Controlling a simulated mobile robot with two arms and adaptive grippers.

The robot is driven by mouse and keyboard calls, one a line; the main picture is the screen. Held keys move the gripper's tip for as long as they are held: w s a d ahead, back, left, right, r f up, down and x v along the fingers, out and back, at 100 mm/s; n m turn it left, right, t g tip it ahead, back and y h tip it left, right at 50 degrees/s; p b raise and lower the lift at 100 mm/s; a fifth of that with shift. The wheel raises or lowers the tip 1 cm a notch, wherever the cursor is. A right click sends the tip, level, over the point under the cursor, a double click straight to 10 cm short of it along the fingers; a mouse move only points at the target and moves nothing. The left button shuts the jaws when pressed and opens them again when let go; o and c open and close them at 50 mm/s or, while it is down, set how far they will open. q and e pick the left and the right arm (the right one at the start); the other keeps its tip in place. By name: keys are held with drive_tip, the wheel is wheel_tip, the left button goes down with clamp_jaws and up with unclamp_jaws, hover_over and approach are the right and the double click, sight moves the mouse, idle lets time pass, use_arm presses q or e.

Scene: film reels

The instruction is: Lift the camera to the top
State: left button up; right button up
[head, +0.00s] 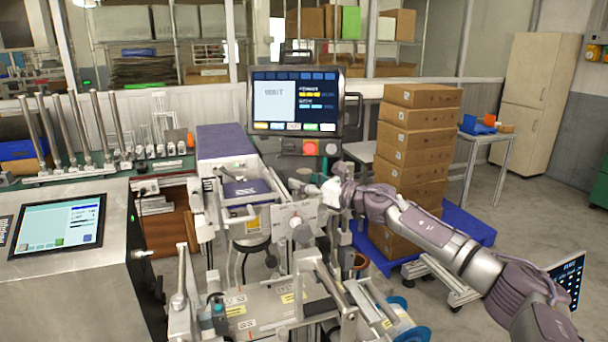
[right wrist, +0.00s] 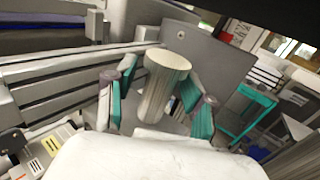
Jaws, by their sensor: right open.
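My right gripper (head: 328,190) reaches in from the right to the upper part of the metal machine (head: 298,222) in the middle of the head view. In the right wrist view, its teal-padded fingers (right wrist: 160,98) stand apart on both sides of a pale ribbed knob (right wrist: 167,75). The knob lies between the fingers; I cannot tell whether either pad touches it. A grey plate (right wrist: 210,55) stands behind the knob. I cannot make out for certain which part is the camera. My left gripper is not in view.
A monitor (head: 295,102) stands behind the machine. Stacked cardboard boxes (head: 416,140) stand on a blue pallet (head: 468,222) at right. A steel cabinet with a touchscreen (head: 56,226) is at left. Rails and rollers crowd the machine's front; open floor (head: 540,215) lies at right.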

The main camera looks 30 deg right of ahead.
drive_tip(key=shift+w, duration=0.1)
clamp_jaws()
idle(0.3)
drive_tip(key=shift+r, duration=0.1)
